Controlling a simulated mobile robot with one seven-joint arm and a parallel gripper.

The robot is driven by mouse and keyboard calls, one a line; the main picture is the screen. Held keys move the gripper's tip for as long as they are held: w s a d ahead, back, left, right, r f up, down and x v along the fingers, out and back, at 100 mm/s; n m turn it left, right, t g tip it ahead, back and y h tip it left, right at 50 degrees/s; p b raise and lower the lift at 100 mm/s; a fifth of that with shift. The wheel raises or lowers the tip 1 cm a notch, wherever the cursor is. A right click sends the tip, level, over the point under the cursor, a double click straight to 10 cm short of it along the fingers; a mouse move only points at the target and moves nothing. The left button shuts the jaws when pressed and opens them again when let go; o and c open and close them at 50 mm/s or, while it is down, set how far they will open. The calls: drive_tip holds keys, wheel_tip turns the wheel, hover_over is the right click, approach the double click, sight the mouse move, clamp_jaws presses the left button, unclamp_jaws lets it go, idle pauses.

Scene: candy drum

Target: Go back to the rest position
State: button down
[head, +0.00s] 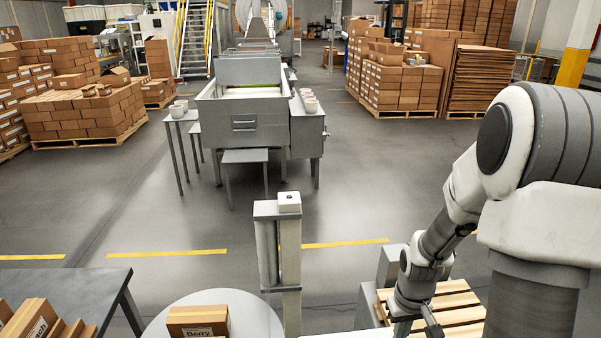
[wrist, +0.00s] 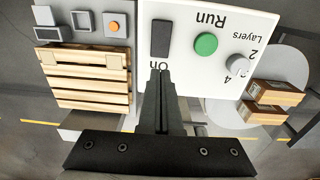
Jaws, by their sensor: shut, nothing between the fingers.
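My gripper (wrist: 161,76) is shut and empty in the wrist view. Its closed fingertips are over a white control panel (wrist: 215,82), just below a black rectangular switch (wrist: 160,38) marked "On"; I cannot tell whether they touch it. The panel also bears a green "Run" button (wrist: 206,44) and a grey "Layers" knob (wrist: 238,65). In the head view my arm comes in from the right and reaches down to the bottom edge, where the gripper is mostly cut off.
A wooden pallet (head: 459,303) is beside my arm. A round grey table (head: 262,322) carries a "Berry" carton (head: 198,320); a dark table (head: 63,291) with cartons is at the left. A grey post (head: 289,262) stands in the middle. Open floor lies beyond.

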drive_tip(key=s+a+r+t, duration=0.1)
drive_tip(key=a+r, duration=0.1)
drive_tip(key=r, duration=0.6)
drive_tip(key=s+a+r+t, duration=0.1)
drive_tip(key=a+r, duration=0.2)
drive_tip(key=r, duration=0.5)
drive_tip(key=s+a+r+t, duration=0.3)
drive_tip(key=s+a+r, duration=0.2)
drive_tip(key=s+r, duration=0.5)
drive_tip(key=shift+s+a+r, duration=0.2)
drive_tip(key=shift+s+r, duration=0.05)
drive_tip(key=shift+s, duration=0.05)
